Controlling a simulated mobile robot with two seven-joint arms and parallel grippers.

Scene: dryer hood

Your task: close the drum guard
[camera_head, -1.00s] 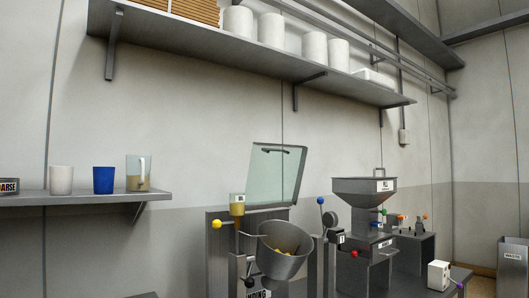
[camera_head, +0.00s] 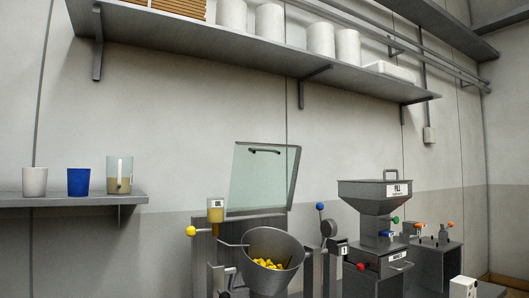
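The drum guard (camera_head: 263,178) is a clear, greenish panel with a dark handle (camera_head: 264,151) near its top edge. It stands raised and open behind the drum (camera_head: 273,262). The drum is a tilted grey metal bowl, and yellow pieces (camera_head: 270,264) show inside its open mouth. Neither of my grippers shows in the head view.
A yellow-knobbed lever (camera_head: 191,231) and a small cup marked as oil (camera_head: 215,211) are left of the drum. A blue-knobbed lever (camera_head: 320,207) and a hopper (camera_head: 376,199) are to its right. A shelf (camera_head: 75,199) with cups juts out at left.

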